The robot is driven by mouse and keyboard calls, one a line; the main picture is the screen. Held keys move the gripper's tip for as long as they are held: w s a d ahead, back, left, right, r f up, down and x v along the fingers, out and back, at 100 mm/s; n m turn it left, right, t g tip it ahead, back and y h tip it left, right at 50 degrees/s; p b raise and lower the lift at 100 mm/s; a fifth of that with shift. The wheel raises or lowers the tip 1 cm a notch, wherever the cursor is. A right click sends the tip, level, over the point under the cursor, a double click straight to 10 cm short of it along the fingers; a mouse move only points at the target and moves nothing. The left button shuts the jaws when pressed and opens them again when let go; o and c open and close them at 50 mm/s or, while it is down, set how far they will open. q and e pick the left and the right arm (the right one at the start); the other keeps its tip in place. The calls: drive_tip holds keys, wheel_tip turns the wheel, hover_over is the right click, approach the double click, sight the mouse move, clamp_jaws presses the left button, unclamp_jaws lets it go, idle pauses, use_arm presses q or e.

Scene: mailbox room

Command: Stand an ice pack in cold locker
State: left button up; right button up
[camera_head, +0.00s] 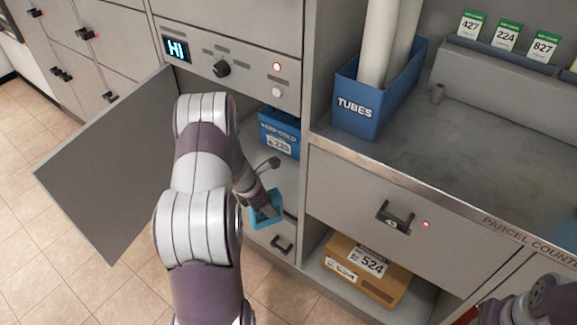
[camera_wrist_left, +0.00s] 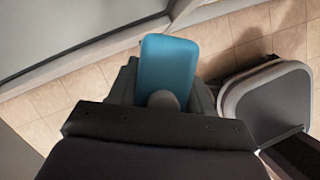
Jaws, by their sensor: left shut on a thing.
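The cold locker (camera_head: 286,186) stands with its grey door (camera_head: 105,165) swung open to the left. My left arm reaches in front of its opening. My left gripper (camera_head: 265,203) is shut on a blue ice pack (camera_head: 266,214) at the front of the opening. The ice pack also shows in the left wrist view (camera_wrist_left: 167,70), between the fingers. A blue "KEEP COLD" box (camera_head: 280,133) stands inside the locker, behind the gripper. My arm hides part of the inside. My right arm shows only in part at the lower right, its fingers out of view.
A control panel with a "HI" display (camera_head: 177,49) and knob (camera_head: 222,69) is above the locker. A blue TUBES bin (camera_head: 372,101) stands on the counter (camera_head: 452,150). A drawer (camera_head: 405,213) and a brown parcel (camera_head: 362,272) are to the right. The tiled floor (camera_head: 40,235) is clear.

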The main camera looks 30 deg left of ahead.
use_arm(q)
drive_tip(key=w+f+n, duration=0.1)
drive_tip(key=w+n, duration=0.1)
drive_tip(key=w, duration=0.4)
drive_tip(key=w+a+f+n+y, duration=0.1)
drive_tip(key=w+f+n, duration=0.1)
drive_tip(key=w, duration=0.4)
drive_tip(key=w+a+f+n+t+y, duration=0.1)
drive_tip(key=w+f+n, duration=0.1)
drive_tip(key=w, duration=0.4)
drive_tip(key=shift+w+a, duration=0.2)
drive_tip(key=shift+w, duration=0.05)
use_arm(e)
drive_tip(key=shift+f, duration=0.5)
use_arm(q)
drive_tip(key=o, duration=0.9)
drive_tip(key=shift+f, duration=0.15)
drive_tip(key=o, duration=0.4)
use_arm(e)
drive_tip(key=shift+f, duration=0.1)
